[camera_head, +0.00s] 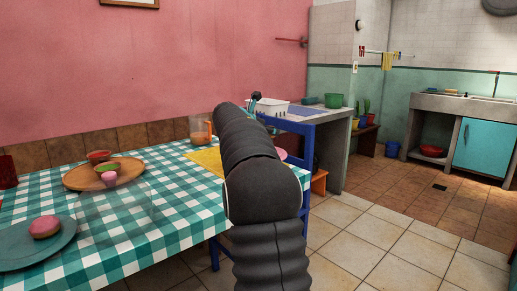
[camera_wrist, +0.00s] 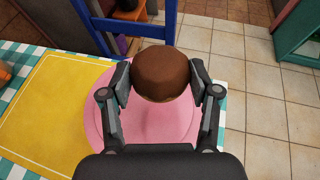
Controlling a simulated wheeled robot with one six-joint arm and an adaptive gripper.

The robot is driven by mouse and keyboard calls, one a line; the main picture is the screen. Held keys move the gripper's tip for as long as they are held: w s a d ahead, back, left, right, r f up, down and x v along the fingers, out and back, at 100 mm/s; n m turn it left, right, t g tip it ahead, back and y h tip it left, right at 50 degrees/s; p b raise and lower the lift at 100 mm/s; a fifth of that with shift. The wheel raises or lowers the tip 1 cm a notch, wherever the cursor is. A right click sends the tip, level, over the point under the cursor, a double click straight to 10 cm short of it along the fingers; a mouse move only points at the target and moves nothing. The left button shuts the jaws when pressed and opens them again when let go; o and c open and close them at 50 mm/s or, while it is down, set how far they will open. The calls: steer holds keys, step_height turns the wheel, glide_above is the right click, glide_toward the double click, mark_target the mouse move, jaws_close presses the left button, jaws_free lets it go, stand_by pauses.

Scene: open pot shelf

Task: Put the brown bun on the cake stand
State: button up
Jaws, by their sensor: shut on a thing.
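The brown bun (camera_wrist: 163,73) is held between the two fingers of my gripper (camera_wrist: 166,86) in the wrist view. It is over a round pink plate (camera_wrist: 105,122) near the table edge; I cannot tell whether it touches the plate. In the head view my arm hides the gripper and the bun, and only a sliver of the pink plate (camera_head: 282,154) shows. A clear glass shape (camera_head: 115,215), seemingly the cake stand, is on the checked table at the left, apart from my gripper. Its outline is faint.
A round wooden board (camera_head: 75,180) with small food items is behind the glass shape. A teal plate (camera_head: 28,256) bears a pink-topped doughnut (camera_head: 45,227). A yellow placemat (camera_wrist: 48,103) lies beside the pink plate. A blue chair (camera_wrist: 128,28) stands by the table edge.

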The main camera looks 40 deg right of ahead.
steer(key=w+f, duration=0.1)
steer(key=w+a+f, duration=0.1)
steer(key=shift+w+a, duration=0.2)
steer(key=shift+w, duration=0.15)
steer(key=shift+f+b, duration=0.6)
steer(key=shift+f, duration=1.3)
steer(key=shift+f, duration=0.25)
steer(key=o, duration=1.2)
steer(key=shift+c, duration=0.2)
steer(key=shift+r, duration=0.1)
steer(key=shift+r, duration=0.15)
steer(key=v, duration=1.2)
steer(key=shift+s, duration=0.1)
